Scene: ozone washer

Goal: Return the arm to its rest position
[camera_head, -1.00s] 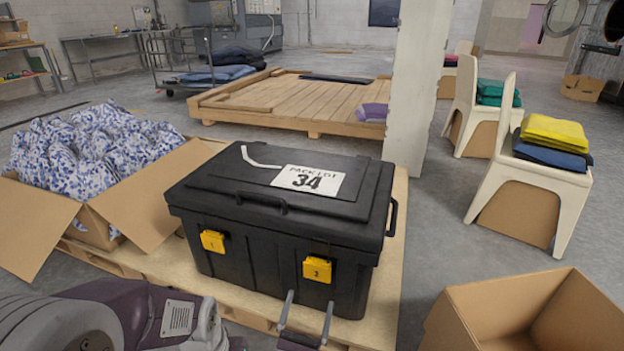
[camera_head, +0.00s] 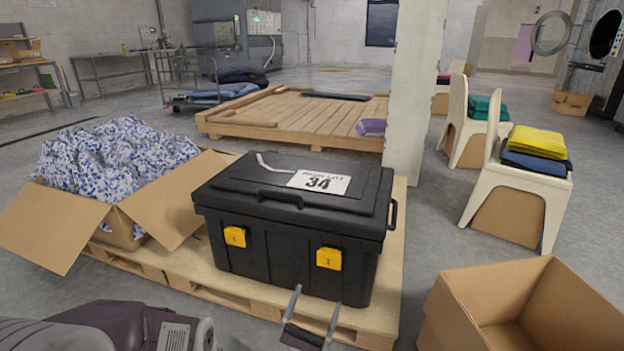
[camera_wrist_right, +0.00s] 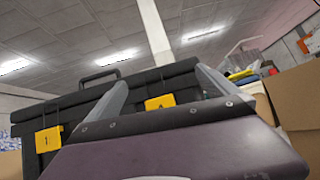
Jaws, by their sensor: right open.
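My right gripper (camera_head: 312,313) is low at the bottom middle of the head view, in front of the black case. Its two grey fingers stand apart, with nothing between them. The case also shows behind the fingers in the right wrist view (camera_wrist_right: 95,121). I see a gap between the fingertips and the case in the head view. A purple and grey arm part of mine fills the lower left. My left gripper is not in view.
The case stands on a wooden pallet (camera_head: 190,276). An open carton of blue-patterned cloth (camera_head: 110,160) is at the left. An empty open carton (camera_head: 520,310) is at the lower right. White chairs (camera_head: 515,195) with folded cloths and a white post (camera_head: 412,95) stand beyond.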

